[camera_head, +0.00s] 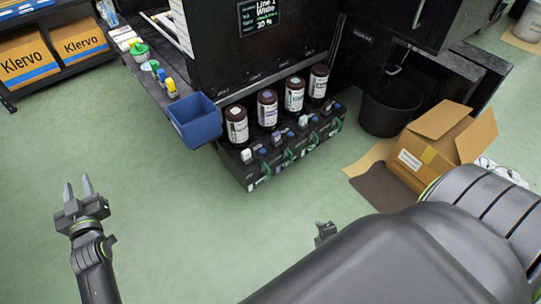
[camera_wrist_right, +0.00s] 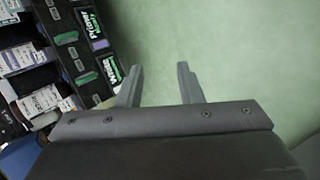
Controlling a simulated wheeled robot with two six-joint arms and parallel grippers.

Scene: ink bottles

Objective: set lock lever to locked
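Several dark ink bottles with white labels, one of them the leftmost bottle (camera_head: 237,125), stand in a row on the black ink unit (camera_head: 262,179). My left gripper (camera_head: 78,187) is open and empty above the floor at the left. My right gripper (camera_wrist_right: 158,80) is open and empty in the right wrist view, over the floor beside the ink unit, which shows at the left there.
A blue bin (camera_head: 196,121) hangs left of the bottles. A black waste bin (camera_head: 390,107) and an open cardboard box (camera_head: 440,145) stand to the right. Klervo boxes (camera_head: 80,46) sit on a shelf at the far left. The green floor (camera_head: 170,215) in front is clear.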

